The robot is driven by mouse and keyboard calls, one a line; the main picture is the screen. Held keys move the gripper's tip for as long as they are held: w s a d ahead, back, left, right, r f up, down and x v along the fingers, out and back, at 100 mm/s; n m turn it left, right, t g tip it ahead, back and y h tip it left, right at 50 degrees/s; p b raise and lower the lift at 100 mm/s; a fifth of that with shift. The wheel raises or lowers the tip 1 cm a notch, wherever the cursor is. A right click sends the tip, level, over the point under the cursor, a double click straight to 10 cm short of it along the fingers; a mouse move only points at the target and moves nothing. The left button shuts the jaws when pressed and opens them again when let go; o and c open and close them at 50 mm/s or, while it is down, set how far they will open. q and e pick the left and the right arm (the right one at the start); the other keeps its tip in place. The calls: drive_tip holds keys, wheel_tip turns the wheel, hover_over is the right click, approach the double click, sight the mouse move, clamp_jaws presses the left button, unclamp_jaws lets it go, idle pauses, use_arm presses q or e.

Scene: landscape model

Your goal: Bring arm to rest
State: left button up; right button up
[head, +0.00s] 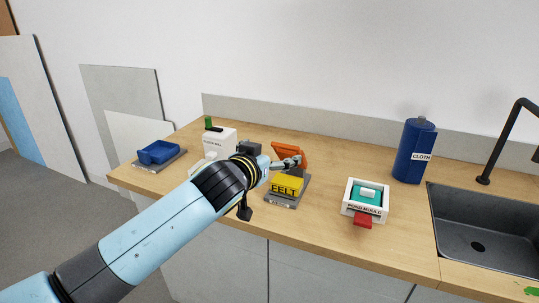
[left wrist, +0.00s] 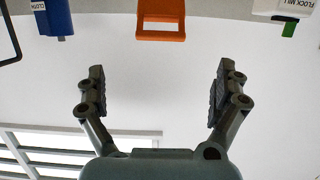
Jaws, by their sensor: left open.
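My left arm comes in from the lower left over the worktop. Its gripper (head: 291,162) shows edge-on in front of the orange frame (head: 304,152) of the felt press. In the left wrist view the two fingers (left wrist: 157,89) are spread wide with nothing between them. That view is upside down, and the orange frame (left wrist: 161,20) shows beyond the fingertips, apart from them. My right gripper is in neither view.
The yellow FELT block (head: 287,186) sits on a grey base. The white mill (head: 218,141), blue tray (head: 158,152), pond mould (head: 366,199) and blue cloth bottle (head: 414,150) stand on the wooden worktop (head: 330,158). A dark sink (head: 485,228) is at right.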

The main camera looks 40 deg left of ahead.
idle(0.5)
use_arm(q)
drive_tip(key=s+f+g+b, duration=0.2)
drive_tip(key=s+f+b, duration=0.3)
drive_tip(key=f, duration=0.9)
drive_tip(key=s+f+g+h+b, duration=0.1)
drive_tip(key=s+f+g+b, duration=0.15)
drive_tip(key=s+f, duration=0.7)
drive_tip(key=s+f+g+b, duration=0.2)
drive_tip(key=f+b, duration=0.3)
drive_tip(key=f, duration=1.2)
drive_tip(key=s+d+f+m+g+b, duration=0.1)
drive_tip(key=s+f+g, duration=0.1)
drive_tip(key=s+f, duration=0.6)
drive_tip(key=s+d+f+m+g+h+b, duration=0.1)
drive_tip(key=s+f, duration=0.6)
drive_tip(key=s, duration=0.8)
drive_tip(key=s+d+f+m+g+b, duration=0.1)
drive_tip(key=s+d+f+g+b, duration=0.1)
drive_tip(key=s+f, duration=0.6)
drive_tip(key=s+g+b, duration=0.1)
drive_tip(key=s+g, duration=0.1)
drive_tip(key=s, duration=0.1)
drive_tip(key=shift+s+f+h, duration=0.3)
drive_tip(key=shift+f, duration=0.05)
